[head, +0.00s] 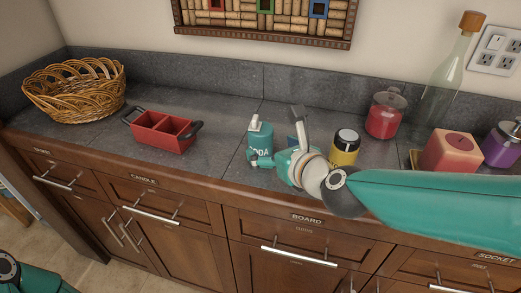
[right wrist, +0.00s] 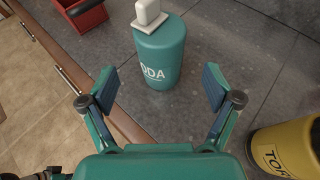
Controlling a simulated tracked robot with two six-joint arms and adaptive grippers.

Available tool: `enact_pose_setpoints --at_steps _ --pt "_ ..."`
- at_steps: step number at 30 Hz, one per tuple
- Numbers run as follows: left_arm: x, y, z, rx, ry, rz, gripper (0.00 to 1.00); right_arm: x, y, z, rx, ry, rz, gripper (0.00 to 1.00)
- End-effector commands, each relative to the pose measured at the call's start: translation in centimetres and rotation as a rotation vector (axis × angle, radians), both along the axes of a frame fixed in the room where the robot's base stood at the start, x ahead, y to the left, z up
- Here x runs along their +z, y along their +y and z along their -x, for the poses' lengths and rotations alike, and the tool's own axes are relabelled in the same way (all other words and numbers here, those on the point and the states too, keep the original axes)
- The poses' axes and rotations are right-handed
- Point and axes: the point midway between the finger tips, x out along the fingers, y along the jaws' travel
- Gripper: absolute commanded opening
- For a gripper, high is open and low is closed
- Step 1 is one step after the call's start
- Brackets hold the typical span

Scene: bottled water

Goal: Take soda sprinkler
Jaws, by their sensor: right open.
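The soda sprinkler (head: 260,139) is a teal cylinder with a white top and the letters "ODA" showing. It stands upright on the grey counter near the front edge. In the right wrist view the sprinkler (right wrist: 160,55) stands just ahead of my fingers, centred between them. My right gripper (head: 271,151) is open, with nothing between its fingers, just right of and in front of the sprinkler. The open fingers also show in the right wrist view (right wrist: 158,88). My left gripper is not in view; only a bit of teal arm shows at the bottom left of the head view.
A yellow can (head: 345,150) with a black lid stands right of my right gripper. Behind are a red jar (head: 385,115) and a glass bottle (head: 440,90). A red divided tray (head: 160,135) and a wicker basket (head: 75,92) sit left. The counter between tray and sprinkler is clear.

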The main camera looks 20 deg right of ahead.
Motion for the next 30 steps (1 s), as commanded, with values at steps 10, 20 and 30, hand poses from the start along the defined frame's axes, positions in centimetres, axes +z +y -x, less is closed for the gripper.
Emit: enact_pose_setpoints --at_steps 10,20,30 --pt "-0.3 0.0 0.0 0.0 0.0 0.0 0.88 -1.1 0.2 -2.4 -0.001 0.003 0.002 0.89" --pt "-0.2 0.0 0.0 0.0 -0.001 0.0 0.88 -2.5 0.7 -6.0 -0.002 0.001 0.002 0.89" --pt "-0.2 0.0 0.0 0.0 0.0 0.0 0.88 -2.5 0.7 -6.1 -0.001 0.0 0.002 0.72"
